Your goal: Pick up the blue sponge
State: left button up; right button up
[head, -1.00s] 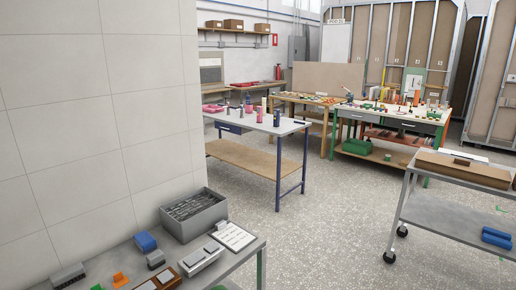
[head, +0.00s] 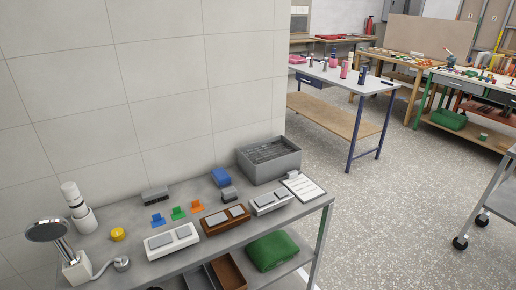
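A blue block that looks like the sponge (head: 221,177) lies near the back edge of the grey bench (head: 128,272), by the tiled wall. A small grey block (head: 229,193) sits just in front of it, and a grey bin (head: 270,160) stands to its right. A smaller blue piece (head: 158,220) lies further left on the bench, beside a green one (head: 178,213) and an orange one (head: 198,205). Neither of my grippers shows in this view.
The bench also holds a shower head (head: 46,231), white bottles (head: 76,205), a yellow knob (head: 118,234), trays (head: 224,219) and a clipboard (head: 303,187). Open speckled floor (head: 400,210) lies right; a cart (head: 490,213) stands at the right edge.

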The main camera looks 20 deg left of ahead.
aim_at(221, 177)
jog(key=l+u, duration=0.1)
jog(key=u, duration=0.35)
jog(key=i+l+u, duration=0.1)
jog(key=u, duration=0.3)
jog(key=l+u, duration=0.1)
jog(key=u, duration=0.35)
